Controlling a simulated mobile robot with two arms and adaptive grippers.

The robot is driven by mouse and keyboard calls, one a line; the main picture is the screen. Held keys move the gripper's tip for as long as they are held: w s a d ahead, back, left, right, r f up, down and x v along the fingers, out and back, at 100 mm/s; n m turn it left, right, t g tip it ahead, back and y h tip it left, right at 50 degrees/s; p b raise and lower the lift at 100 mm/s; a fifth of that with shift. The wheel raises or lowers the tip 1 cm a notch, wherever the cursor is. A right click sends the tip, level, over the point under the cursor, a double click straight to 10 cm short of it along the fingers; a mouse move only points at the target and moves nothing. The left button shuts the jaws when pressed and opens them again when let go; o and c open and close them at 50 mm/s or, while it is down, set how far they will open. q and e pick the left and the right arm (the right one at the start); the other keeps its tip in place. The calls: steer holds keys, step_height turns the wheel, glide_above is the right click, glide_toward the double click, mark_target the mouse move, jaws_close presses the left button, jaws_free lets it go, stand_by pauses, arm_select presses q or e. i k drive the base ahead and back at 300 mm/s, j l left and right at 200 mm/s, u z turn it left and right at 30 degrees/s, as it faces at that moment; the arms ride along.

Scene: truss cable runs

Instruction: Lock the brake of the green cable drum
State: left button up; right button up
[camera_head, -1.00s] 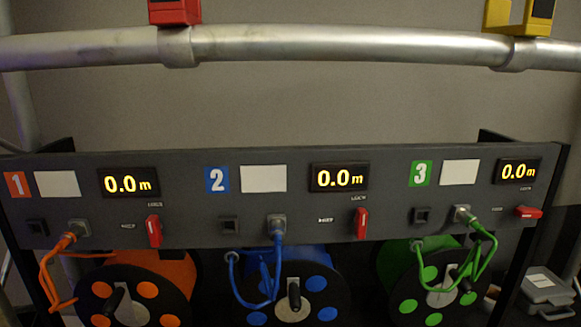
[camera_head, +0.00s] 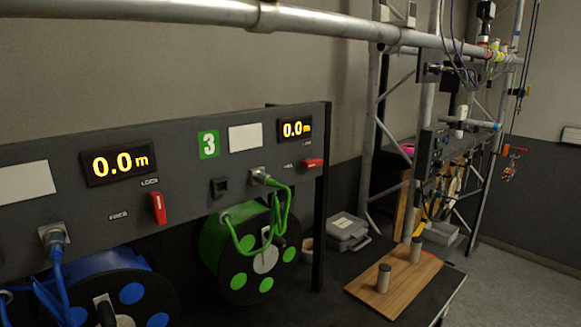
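The green cable drum (camera_head: 225,250) sits below the panel section marked 3, at the lower middle of the head view. A green cable (camera_head: 286,215) runs from it to a socket on the panel. Its red brake lever (camera_head: 313,163) is at the panel's right end, under the 0.0 m display (camera_head: 295,130). This lever lies roughly horizontal, between a small label above and one to its left, both too small to read surely. The blue drum's red lever (camera_head: 158,208) stands near vertical. Neither of my grippers is in view.
The blue drum (camera_head: 130,290) is at lower left. A grey case (camera_head: 346,232) and a wooden board (camera_head: 400,280) with two small cylinders lie on the dark table to the right. A truss with cables (camera_head: 465,120) stands further back. Floor shows at far right.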

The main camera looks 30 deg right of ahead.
mark_target(307, 163)
steer(key=z, duration=1.15)
